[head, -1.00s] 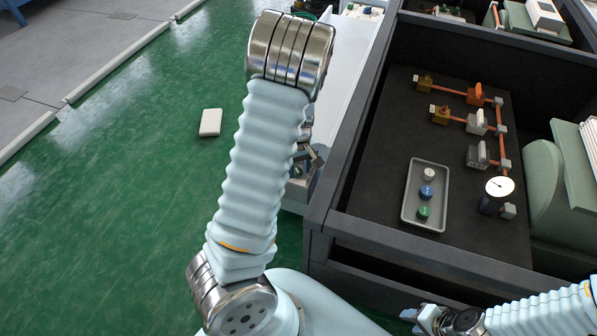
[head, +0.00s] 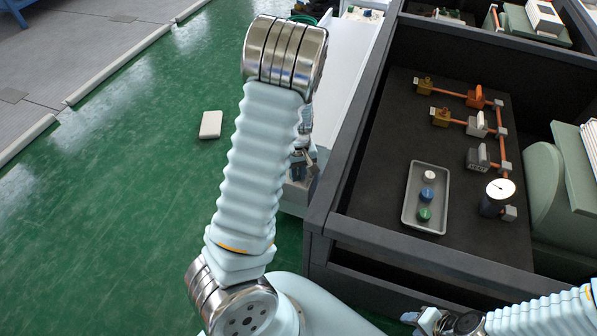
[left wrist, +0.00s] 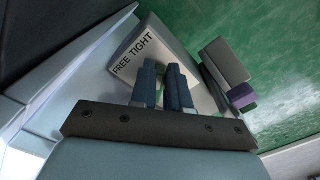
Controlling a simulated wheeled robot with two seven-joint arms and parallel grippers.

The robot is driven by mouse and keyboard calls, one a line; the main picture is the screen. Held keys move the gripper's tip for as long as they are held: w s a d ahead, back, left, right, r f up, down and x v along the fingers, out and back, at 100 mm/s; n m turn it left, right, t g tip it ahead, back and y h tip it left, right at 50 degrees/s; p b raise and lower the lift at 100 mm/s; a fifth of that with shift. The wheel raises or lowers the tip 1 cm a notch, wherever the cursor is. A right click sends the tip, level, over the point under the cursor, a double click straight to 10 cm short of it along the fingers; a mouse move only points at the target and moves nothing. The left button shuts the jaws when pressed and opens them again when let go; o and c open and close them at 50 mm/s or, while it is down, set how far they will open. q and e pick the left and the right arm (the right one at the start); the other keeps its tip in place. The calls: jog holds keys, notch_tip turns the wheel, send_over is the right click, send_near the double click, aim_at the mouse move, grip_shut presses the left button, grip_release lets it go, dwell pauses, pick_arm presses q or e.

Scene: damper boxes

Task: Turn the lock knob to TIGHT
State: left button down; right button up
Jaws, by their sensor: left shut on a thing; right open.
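In the left wrist view a pale plate (left wrist: 128,52) carries the words FREE and TIGHT. My left gripper (left wrist: 165,68) has its two dark fingers at this plate, beside the word TIGHT, shut on the lock knob. The knob itself is hidden by the fingers, so its pointing direction cannot be told. In the head view my left gripper (head: 304,163) shows only in part behind my own arm, low beside the white cabinet. My right gripper (head: 428,320) is open at the bottom edge, partly cut off, away from the knob.
A grey block with a purple part (left wrist: 240,96) stands beside the plate. The white cabinet (head: 345,45) adjoins a dark-walled bench. On the bench are a grey tray (head: 408,215) with three caps, a gauge (head: 498,190) and valves on copper pipe.

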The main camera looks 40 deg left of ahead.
pick_arm(q)
jog(key=c, duration=1.1)
grip_release()
notch_tip(320, 180, up, 14)
jog(key=p, duration=0.3)
jog(key=shift+s+f, duration=0.1)
